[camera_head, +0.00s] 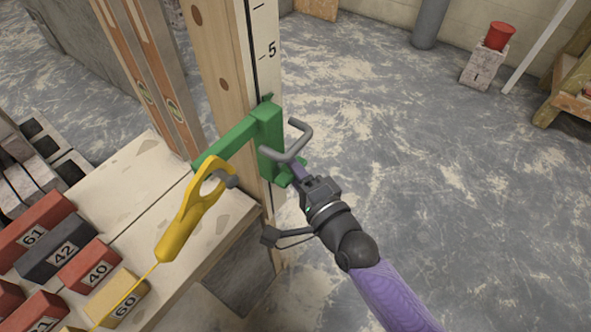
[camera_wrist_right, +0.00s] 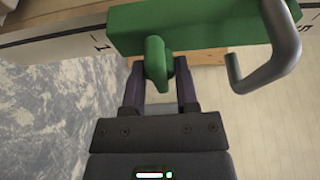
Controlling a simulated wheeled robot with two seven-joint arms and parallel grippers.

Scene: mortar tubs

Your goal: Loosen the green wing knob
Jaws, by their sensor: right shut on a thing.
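The green wing knob (camera_wrist_right: 156,64) sticks out of a green bracket (camera_wrist_right: 200,25) in the right wrist view. In the head view the bracket (camera_head: 267,132) sits around an upright wooden post with a numbered scale. The knob is mostly hidden there behind my gripper and a grey bent hook. My right gripper (camera_wrist_right: 160,82) is shut on the wing knob, with one dark finger on each side of it. It also shows in the head view (camera_head: 299,172), reaching in from the lower right. My left gripper is not in view.
A grey bent hook (camera_head: 296,146) juts from the bracket close to my gripper. A yellow tool (camera_head: 181,226) hangs from the bracket arm. Numbered bricks (camera_head: 88,266) lie at the lower left.

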